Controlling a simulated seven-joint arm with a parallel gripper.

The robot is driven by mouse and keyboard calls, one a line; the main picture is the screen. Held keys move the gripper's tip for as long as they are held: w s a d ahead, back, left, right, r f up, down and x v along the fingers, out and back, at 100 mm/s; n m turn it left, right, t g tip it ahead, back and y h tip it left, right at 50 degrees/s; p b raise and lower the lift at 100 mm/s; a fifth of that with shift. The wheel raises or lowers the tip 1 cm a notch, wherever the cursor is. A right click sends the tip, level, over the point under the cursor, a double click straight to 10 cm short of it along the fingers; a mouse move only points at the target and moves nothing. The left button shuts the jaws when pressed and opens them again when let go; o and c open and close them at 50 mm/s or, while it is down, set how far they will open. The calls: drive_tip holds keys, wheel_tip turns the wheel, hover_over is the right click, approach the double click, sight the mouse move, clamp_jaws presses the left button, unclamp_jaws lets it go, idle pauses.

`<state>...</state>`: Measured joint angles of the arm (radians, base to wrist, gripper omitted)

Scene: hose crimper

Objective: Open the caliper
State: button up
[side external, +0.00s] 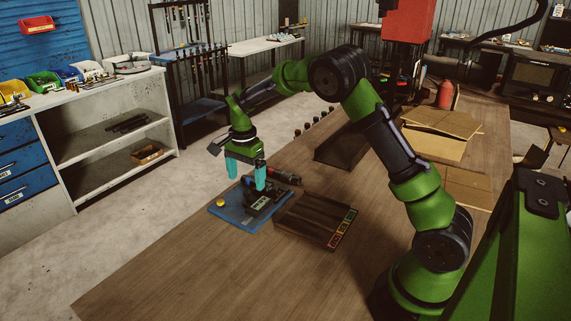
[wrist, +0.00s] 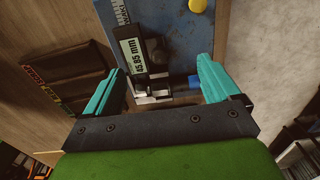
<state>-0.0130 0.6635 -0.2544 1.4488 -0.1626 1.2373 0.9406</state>
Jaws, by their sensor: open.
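The caliper (wrist: 131,58) shows in the wrist view, with a digital display that appears to read 45.85 mm and a ruled scale above it. Metallic parts, probably its jaws, lie at its lower end. The black device on the blue board (side external: 222,214) in the side view seems to include it, but details are too small to tell. My gripper (wrist: 160,63) has its two teal fingers spread wide, the caliper's lower part between them in the picture. In the side view my gripper (side external: 247,172) hangs over the board, pointing down. I see nothing held; contact with the caliper cannot be told.
A yellow knob (side external: 220,203) sits on the board's left part. A dark slotted tray (side external: 310,220) with coloured labels lies right of the board. A red-and-black cylinder (side external: 286,177) lies behind. The wooden table (side external: 190,275) is clear in front.

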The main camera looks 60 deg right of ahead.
drive_tip(key=shift+r, duration=2.2)
drive_tip(key=shift+w+n, duration=0.1)
drive_tip(key=shift+n, duration=0.3)
drive_tip(key=s+a+r+n+t, duration=0.2)
drive_tip(key=s+a+r+n, duration=0.1)
drive_tip(key=s, duration=0.5)
drive_tip(key=s+a+r+n+t+y, duration=0.1)
drive_tip(key=s+a+r+n, duration=0.3)
drive_tip(key=s, duration=0.4)
drive_tip(key=s+a+r+n+t+y, duration=0.1)
drive_tip(key=s+a+r+n+t, duration=0.3)
drive_tip(key=s, duration=0.5)
drive_tip(key=shift+r+n, duration=0.35)
drive_tip(key=shift+n, duration=0.75)
drive_tip(key=shift+c, duration=0.3)
